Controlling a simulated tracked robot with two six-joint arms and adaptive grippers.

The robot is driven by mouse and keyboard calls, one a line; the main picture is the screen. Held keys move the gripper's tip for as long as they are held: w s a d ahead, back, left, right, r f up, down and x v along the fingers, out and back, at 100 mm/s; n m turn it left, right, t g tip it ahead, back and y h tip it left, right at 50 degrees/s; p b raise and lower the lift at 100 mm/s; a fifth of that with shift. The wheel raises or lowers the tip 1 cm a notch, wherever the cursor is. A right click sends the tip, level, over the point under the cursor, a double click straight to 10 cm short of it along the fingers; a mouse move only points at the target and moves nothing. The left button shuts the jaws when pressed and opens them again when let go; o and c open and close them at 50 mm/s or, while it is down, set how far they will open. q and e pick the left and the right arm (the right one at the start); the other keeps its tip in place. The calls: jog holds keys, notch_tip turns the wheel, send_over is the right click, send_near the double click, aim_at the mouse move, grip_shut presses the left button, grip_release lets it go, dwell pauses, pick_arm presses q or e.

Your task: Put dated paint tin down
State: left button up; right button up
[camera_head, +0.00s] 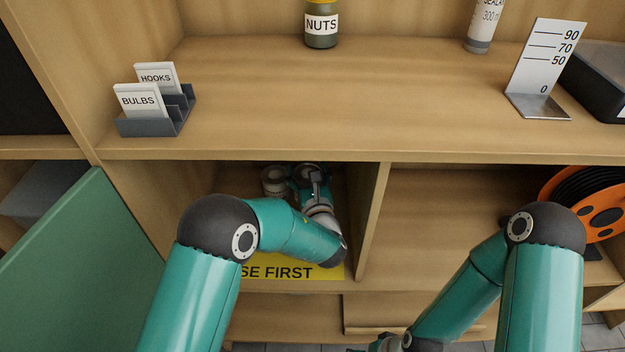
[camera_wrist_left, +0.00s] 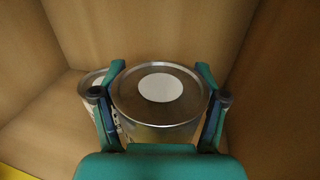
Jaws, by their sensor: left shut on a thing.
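A round metal paint tin (camera_wrist_left: 160,118) with a white disc on its lid stands between the fingers of my left gripper (camera_wrist_left: 160,80) in the left wrist view. The fingers press on either side of it, inside a wooden compartment. In the head view my left gripper (camera_head: 311,176) is deep in the lower left compartment, and the arm hides most of the tin. A second, smaller tin (camera_wrist_left: 93,84) stands just left of the held one; it also shows in the head view (camera_head: 274,181). My right gripper (camera_head: 382,343) barely shows at the bottom edge.
A yellow label (camera_head: 285,270) reading "SE FIRST" is on the compartment's front, partly covered by my arm. A divider (camera_head: 371,220) bounds the compartment on the right. An orange reel (camera_head: 600,205) sits further right. A green door (camera_head: 85,270) stands open on the left.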

pick_arm(q)
jog(key=shift+d+f+h, duration=0.15)
jog(key=shift+d, duration=0.45)
jog(key=shift+d+f+h, duration=0.15)
jog(key=shift+d, duration=0.45)
notch_tip(320, 180, down, 4)
jog(key=shift+d+r+b, duration=0.15)
jog(key=shift+r+b, duration=0.05)
jog(key=shift+b, duration=0.45)
jog(key=shift+f, duration=0.3)
jog(key=shift+w+d+f+m, duration=0.15)
jog(key=shift+m, duration=0.15)
jog(key=shift+a, duration=0.25)
jog(key=o, duration=1.2)
jog(key=shift+f, duration=0.1)
